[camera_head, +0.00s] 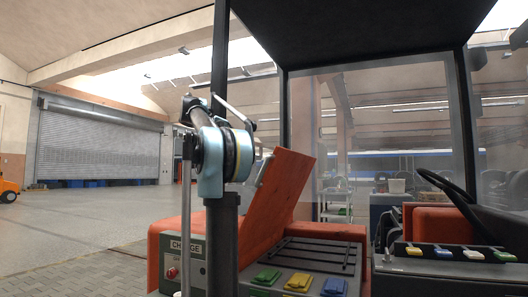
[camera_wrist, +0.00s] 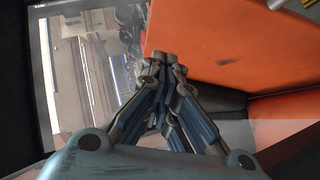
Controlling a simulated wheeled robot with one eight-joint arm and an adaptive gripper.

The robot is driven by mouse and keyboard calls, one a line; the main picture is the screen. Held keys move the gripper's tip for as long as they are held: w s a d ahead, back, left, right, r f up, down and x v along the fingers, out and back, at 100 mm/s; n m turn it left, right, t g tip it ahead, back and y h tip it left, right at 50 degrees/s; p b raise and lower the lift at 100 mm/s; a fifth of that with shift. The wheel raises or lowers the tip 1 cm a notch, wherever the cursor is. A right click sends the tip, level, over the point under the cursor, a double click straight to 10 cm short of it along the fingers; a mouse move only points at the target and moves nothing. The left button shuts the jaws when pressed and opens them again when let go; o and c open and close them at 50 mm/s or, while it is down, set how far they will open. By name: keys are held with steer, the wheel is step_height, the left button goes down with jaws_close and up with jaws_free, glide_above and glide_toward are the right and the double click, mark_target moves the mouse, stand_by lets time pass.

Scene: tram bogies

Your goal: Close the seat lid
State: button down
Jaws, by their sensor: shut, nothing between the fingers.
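The orange seat lid (camera_head: 281,193) stands raised and tilted above the seat box of the vehicle in the head view. In the wrist view an orange panel (camera_wrist: 235,45), which looks like the lid, fills the upper right. My gripper (camera_wrist: 165,62) is shut and empty, its fingertips over the left edge of this panel. I cannot tell whether they touch it. In the head view my arm stands in front, left of the lid, and my fingertips cannot be made out. The seat box (camera_head: 344,232) has a dark slatted opening beside the lid.
Yellow, green and blue pads (camera_head: 299,281) lie on the grey console in front. A steering wheel (camera_head: 447,193) is at the right. Dark cab posts (camera_head: 284,120) and a clear windscreen (camera_head: 390,110) stand around the seat. Open floor (camera_head: 80,230) lies to the left.

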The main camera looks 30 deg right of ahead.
steer(key=shift+s+f+x, duration=0.15)
steer(key=shift+s+x, duration=0.25)
steer(key=shift+x, duration=1.75)
steer(key=shift+s+f+x, duration=0.1)
steer(key=shift+s+x, duration=0.35)
steer(key=shift+x, duration=1.65)
steer(key=shift+s+f+x, duration=0.15)
steer(key=shift+s+x, duration=0.25)
steer(key=shift+x, duration=1.75)
steer(key=shift+a, duration=0.15)
steer(key=shift+s+f, duration=0.1)
